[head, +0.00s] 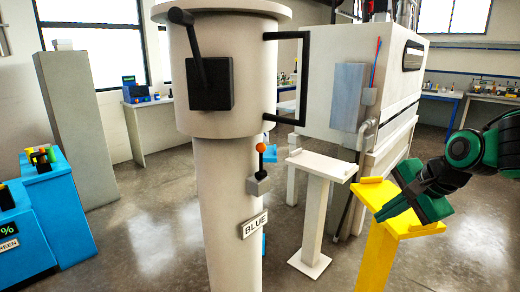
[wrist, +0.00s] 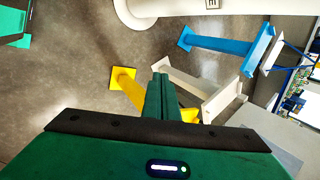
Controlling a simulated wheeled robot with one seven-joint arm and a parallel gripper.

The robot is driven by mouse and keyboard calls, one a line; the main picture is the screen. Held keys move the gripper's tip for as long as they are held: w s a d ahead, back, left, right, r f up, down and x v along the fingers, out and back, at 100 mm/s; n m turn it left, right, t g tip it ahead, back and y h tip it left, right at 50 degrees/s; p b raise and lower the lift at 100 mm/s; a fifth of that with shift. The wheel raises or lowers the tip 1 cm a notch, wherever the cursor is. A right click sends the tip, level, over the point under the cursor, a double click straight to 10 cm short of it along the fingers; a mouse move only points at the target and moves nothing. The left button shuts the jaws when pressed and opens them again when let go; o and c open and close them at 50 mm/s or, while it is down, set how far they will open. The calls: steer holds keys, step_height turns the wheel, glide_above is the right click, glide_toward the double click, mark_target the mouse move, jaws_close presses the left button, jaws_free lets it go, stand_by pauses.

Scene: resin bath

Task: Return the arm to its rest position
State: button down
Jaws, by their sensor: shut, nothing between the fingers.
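My gripper (head: 393,207) is green and black and hangs at the right of the head view, over or just in front of the top of a yellow stand (head: 376,254). Its fingers (wrist: 162,88) show at the middle of the wrist view, closed together with nothing between them. The arm comes in from the right edge of the head view. Whether the gripper touches the yellow stand cannot be told. In the wrist view, the yellow stand (wrist: 124,82) is partly hidden behind the fingers.
A white column (head: 225,180) with a black lever and a "BLUE" label stands at centre. A white stand (head: 318,190) is beside the yellow one, and a blue stand (wrist: 220,45) shows in the wrist view. A large white cabinet (head: 335,60) is behind. Grey floor is open at left.

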steer(key=s+d+f+n+g, duration=0.2)
steer(key=s+d, duration=0.1)
steer(key=s, duration=0.5)
steer(key=s+d+f+n+g+h, duration=0.1)
steer(key=s+d+f+n+g, duration=0.1)
steer(key=s, duration=0.6)
steer(key=s+d+f+n+g+h, duration=0.1)
steer(key=s+d+n, duration=0.3)
steer(key=s, duration=0.4)
steer(key=shift+s+d+f+g, duration=0.25)
steer(key=shift+d+f+g, duration=0.35)
steer(key=shift+d+f, duration=0.15)
